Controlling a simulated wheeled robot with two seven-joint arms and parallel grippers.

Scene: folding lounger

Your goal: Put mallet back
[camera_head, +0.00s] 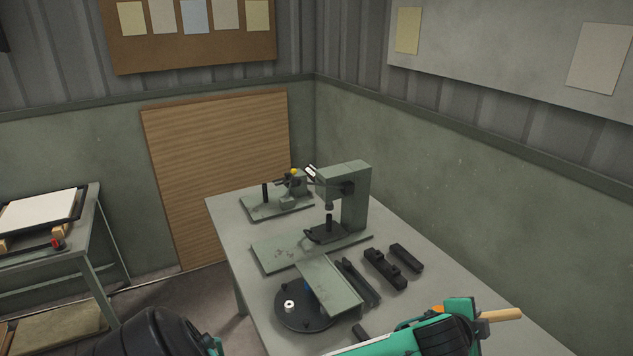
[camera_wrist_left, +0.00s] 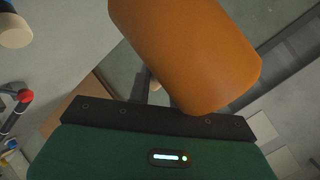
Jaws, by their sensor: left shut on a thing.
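In the left wrist view a large plain orange cylinder, which looks like the mallet head (camera_wrist_left: 185,50), fills the upper middle, close to the camera. My left gripper (camera_wrist_left: 155,88) is shut on the mallet; its fingers are mostly hidden behind the cylinder. In the head view a pale wooden handle (camera_head: 502,315) sticks out to the right from behind a teal and black part of my arm at the lower right. It appears to be the mallet's handle, over the bench's near right side. The fingertips are hidden there. My right gripper is not clearly shown in either view.
A grey workbench (camera_head: 232,228) carries a green press (camera_head: 355,200), a smaller fixture (camera_head: 262,208), a round black base (camera_head: 290,318) with a grey plate, and dark blocks (camera_head: 385,268). A second table (camera_head: 82,235) stands left. A wooden panel (camera_head: 215,160) leans on the wall.

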